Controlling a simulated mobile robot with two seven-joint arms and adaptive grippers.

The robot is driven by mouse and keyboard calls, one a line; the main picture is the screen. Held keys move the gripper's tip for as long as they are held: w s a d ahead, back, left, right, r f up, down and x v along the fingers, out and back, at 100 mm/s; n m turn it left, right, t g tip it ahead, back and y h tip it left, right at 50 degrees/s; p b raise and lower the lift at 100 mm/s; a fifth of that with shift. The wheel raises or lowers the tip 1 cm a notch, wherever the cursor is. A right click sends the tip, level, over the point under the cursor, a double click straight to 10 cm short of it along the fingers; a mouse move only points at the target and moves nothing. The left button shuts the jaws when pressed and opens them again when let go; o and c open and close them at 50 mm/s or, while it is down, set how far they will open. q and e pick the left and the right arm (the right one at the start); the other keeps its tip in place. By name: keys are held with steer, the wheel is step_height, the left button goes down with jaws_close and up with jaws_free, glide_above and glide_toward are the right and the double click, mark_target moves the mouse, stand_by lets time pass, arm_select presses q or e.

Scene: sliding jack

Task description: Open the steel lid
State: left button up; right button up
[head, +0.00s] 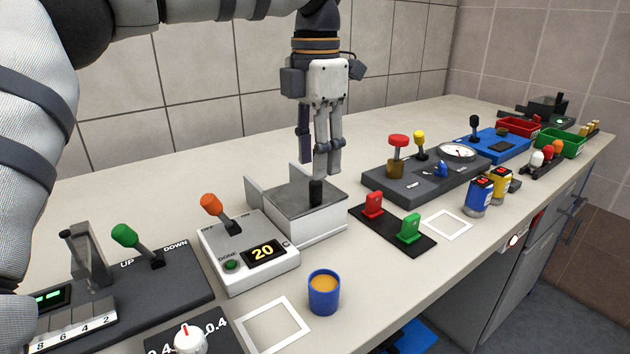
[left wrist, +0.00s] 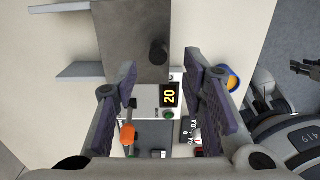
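The steel lid (head: 300,205) lies flat on top of a light box on the counter, with an upright black knob (head: 316,192) near its front edge. The lid (left wrist: 128,35) and its knob (left wrist: 157,52) also show in the left wrist view. My left gripper (head: 318,172) points down just above and behind the knob in the head view. In the left wrist view my left gripper (left wrist: 160,75) has its fingers wide apart with nothing between them. A small dark pronged part at that view's right edge may be my right gripper (left wrist: 305,68); its opening is unclear.
A box with an orange lever (head: 212,205) and a display reading 20 stands left of the lid's box. A blue cup (head: 323,292) stands in front. A dark pad with red and green clips (head: 400,228) lies to the right. Bare counter lies behind.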

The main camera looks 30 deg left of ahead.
mark_target(315, 183)
arm_select(q)
step_height(315, 183, down, 6)
steer(key=shift+w+r, duration=0.1)
jaws_close()
steer(key=shift+w, duration=0.1)
